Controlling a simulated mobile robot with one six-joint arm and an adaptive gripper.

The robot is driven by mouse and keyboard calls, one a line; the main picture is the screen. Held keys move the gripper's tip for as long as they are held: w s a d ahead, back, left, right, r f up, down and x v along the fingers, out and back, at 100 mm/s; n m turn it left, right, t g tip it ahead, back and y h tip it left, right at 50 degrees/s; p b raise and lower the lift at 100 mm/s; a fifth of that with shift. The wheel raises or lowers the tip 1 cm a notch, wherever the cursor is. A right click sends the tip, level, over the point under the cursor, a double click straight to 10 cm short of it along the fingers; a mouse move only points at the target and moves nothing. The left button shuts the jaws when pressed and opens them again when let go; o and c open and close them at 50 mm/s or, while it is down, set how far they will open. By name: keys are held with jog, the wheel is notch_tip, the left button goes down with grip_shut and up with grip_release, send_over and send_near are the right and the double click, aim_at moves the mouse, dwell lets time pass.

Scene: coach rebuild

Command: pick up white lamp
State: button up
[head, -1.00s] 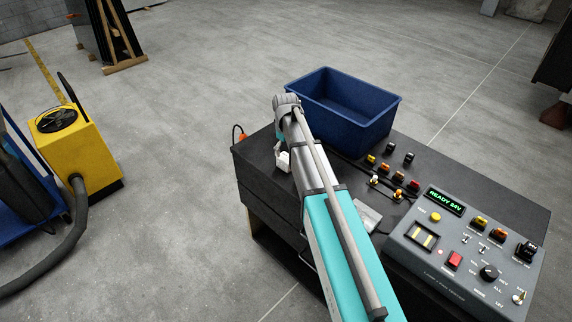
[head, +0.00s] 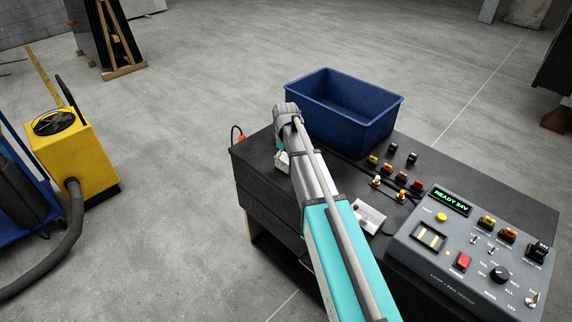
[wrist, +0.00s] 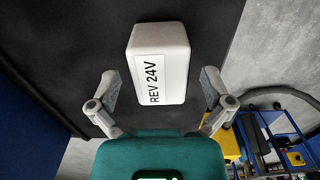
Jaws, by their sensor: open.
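The white lamp is a white block labelled "REV 24V" (wrist: 158,62), lying on the dark bench top. In the wrist view it sits ahead of my gripper, between the lines of the two fingers. My gripper (wrist: 161,88) is open, with one finger on each side and a visible gap to the block on both sides. In the head view my arm covers most of the gripper. A small white shape (head: 282,161) shows beside the arm's end, and I cannot tell whether it is the lamp or part of the gripper.
A blue bin (head: 345,112) stands on the bench behind my arm. Several small coloured lamps (head: 402,177) and a grey tester panel (head: 460,250) are to the right. A white plate (head: 368,216) lies beside my arm. A yellow machine (head: 75,155) stands on the floor at left.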

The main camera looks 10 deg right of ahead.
jog(key=c, duration=1.2)
jog(key=shift+r, duration=0.1)
jog(key=shift+c, duration=0.2)
notch_tip(320, 180, up, 3)
jog(key=p, duration=0.2)
jog(key=shift+f+p, duration=0.2)
jog(key=shift+p, duration=0.15)
jog(key=s+r+p, duration=1)
jog(key=s, duration=0.4)
jog(key=shift+r, duration=0.15)
jog(key=shift+a, duration=0.1)
